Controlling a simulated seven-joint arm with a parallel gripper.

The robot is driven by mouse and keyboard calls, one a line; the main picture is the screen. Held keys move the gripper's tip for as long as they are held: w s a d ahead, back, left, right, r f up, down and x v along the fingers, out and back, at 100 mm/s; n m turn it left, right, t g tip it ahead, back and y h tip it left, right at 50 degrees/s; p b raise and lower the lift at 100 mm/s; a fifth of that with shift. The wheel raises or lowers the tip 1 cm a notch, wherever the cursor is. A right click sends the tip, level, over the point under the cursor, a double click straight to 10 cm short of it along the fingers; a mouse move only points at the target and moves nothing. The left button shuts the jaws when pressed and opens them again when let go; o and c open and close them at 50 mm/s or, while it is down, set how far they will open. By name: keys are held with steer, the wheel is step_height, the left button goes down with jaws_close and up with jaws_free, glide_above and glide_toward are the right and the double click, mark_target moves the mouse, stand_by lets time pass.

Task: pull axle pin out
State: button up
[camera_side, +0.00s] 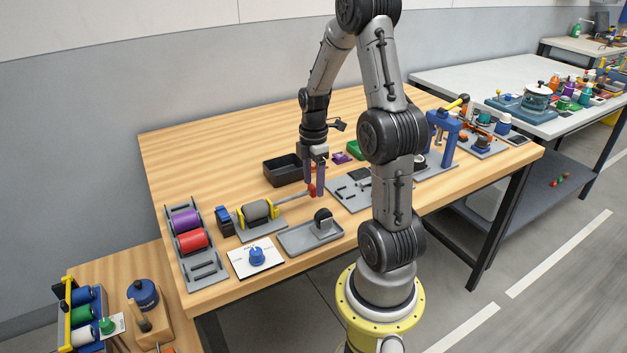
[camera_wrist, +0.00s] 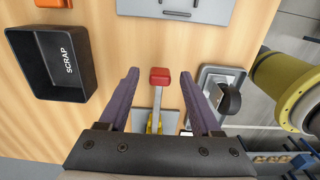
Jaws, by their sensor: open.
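The axle pin (camera_side: 293,200) is a thin grey rod with a red end knob (camera_wrist: 160,77). In the wrist view my gripper (camera_wrist: 159,80) is open, with one purple finger on each side of the red knob and visible gaps between. The rod (camera_wrist: 157,105) runs down from the knob toward yellow parts, partly hidden behind the gripper body.
A black scrap bin (camera_side: 268,175) stands behind the pin. A grey tray (camera_side: 297,239) with a black wheel part (camera_side: 322,215) lies in front. A rack (camera_side: 207,271) with purple and red rollers and a blue dial card (camera_side: 240,262) are on the left.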

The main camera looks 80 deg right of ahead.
step_height(320, 180, up, 14)
stand_by(0.6)
steer(key=shift+f, duration=0.1)
steer(key=w+a+r+n+t+h, duration=0.1)
steer(key=w+a+r+n, duration=0.15)
steer(key=a, duration=0.55)
steer(key=w+a+r+n+t, duration=0.15)
steer(key=a+r, duration=0.25)
steer(key=a, duration=0.4)
steer(key=s+a+f+m+t+y, duration=0.1)
steer(key=s+a+f+m+t, duration=0.2)
steer(key=s+a+m, duration=0.5)
steer(key=a+f+m, duration=0.1)
steer(key=a+m, duration=0.1)
steer(key=m, duration=0.3)
